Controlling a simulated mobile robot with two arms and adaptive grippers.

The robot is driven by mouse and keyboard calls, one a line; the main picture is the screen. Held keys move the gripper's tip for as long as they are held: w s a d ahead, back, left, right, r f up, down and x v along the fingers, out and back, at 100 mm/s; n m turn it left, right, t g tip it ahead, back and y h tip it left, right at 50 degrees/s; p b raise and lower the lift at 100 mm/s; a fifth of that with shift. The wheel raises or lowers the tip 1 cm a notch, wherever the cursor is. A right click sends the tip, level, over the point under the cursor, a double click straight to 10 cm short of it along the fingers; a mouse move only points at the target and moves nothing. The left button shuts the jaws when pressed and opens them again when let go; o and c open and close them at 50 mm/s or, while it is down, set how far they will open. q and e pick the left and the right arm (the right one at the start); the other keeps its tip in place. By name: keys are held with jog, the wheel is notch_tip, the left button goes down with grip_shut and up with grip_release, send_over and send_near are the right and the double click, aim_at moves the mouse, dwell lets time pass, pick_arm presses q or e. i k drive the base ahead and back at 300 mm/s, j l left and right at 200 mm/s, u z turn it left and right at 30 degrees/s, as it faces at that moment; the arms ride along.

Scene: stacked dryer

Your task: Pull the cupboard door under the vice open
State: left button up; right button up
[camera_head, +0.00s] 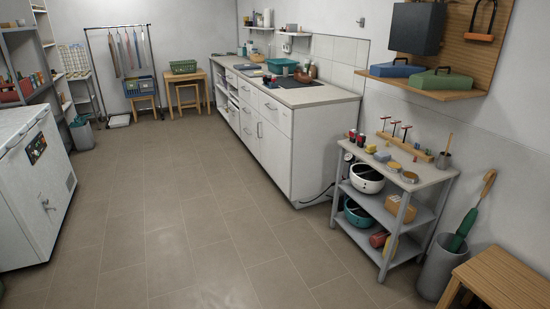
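A long white counter unit (318,140) stands along the right wall, with drawers above and cupboard doors below. The near cupboard door (275,153) looks shut. A vertical handle (260,130) shows on the doors near it. A small red-brown object (303,76) sits on the near part of the worktop, beside a dark flat area; it is too small to tell whether it is the vice. Neither of my grippers is in view.
A grey shelf trolley (428,181) with bowls and tools stands right of the counter. A grey bin (437,267) and wooden stool (505,280) are at the lower right. A white machine (35,190) is at left. The tiled floor (190,220) between is clear.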

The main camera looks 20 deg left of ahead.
aim_at(276, 147)
jog(key=i+j+u, duration=0.6)
jog(key=i+j, duration=0.25)
jog(key=i+j+u, duration=0.3)
jog(key=i, duration=0.2)
jog(key=i+j+u, duration=0.1)
jog(key=i+u, duration=0.2)
jog(key=i, duration=0.2)
jog(key=i+u, duration=0.25)
jog(key=i, duration=2.2)
